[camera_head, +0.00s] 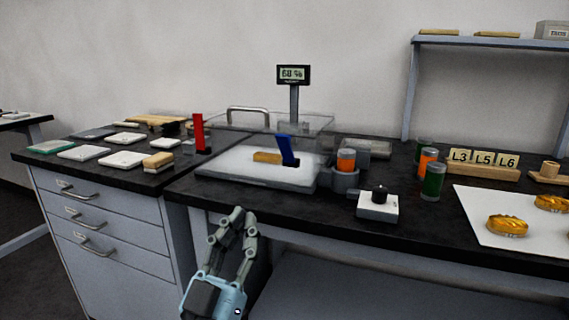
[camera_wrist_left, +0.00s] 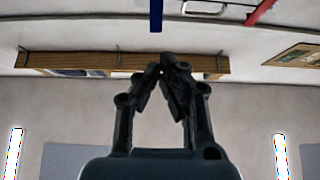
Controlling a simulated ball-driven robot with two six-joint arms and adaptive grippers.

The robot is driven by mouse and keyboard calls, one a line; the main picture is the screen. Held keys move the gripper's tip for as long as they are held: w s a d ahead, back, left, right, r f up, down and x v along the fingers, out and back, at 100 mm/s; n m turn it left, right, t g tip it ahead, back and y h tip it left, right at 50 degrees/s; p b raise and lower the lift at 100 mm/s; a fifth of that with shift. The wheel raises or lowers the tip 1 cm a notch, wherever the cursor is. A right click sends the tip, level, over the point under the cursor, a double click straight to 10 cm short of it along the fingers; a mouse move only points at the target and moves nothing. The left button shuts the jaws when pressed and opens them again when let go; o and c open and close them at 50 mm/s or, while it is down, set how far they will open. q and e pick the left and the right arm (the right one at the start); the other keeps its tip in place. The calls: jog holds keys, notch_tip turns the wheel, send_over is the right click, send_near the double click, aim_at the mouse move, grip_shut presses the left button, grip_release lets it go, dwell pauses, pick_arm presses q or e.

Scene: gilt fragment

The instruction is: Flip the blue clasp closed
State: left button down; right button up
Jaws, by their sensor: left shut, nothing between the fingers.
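The blue clasp (camera_head: 287,151) stands up, tilted slightly, at the front of a clear-lidded case (camera_head: 255,178) on the black bench. A blue bar, which looks like the same clasp, shows at the top of the left wrist view (camera_wrist_left: 156,15). A red clasp (camera_head: 198,131) stands upright at the case's left side; a red bar also shows in the left wrist view (camera_wrist_left: 262,10). My left gripper (camera_head: 238,214) is below and in front of the bench edge, apart from the blue clasp, its fingers together and empty. My right gripper is not in view.
Orange and green cylinders (camera_head: 433,181) and a small white device with a black knob (camera_head: 378,204) stand right of the case. A white sheet with golden pieces (camera_head: 507,226) lies farther right. Drawers (camera_head: 90,220) are at left. The bench's front edge is close to my left gripper.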

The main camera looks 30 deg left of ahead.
pick_arm(q)
jog(key=p, duration=0.2)
send_near(279, 139)
jog(key=x, duration=0.7)
jog(key=shift+w, duration=0.2)
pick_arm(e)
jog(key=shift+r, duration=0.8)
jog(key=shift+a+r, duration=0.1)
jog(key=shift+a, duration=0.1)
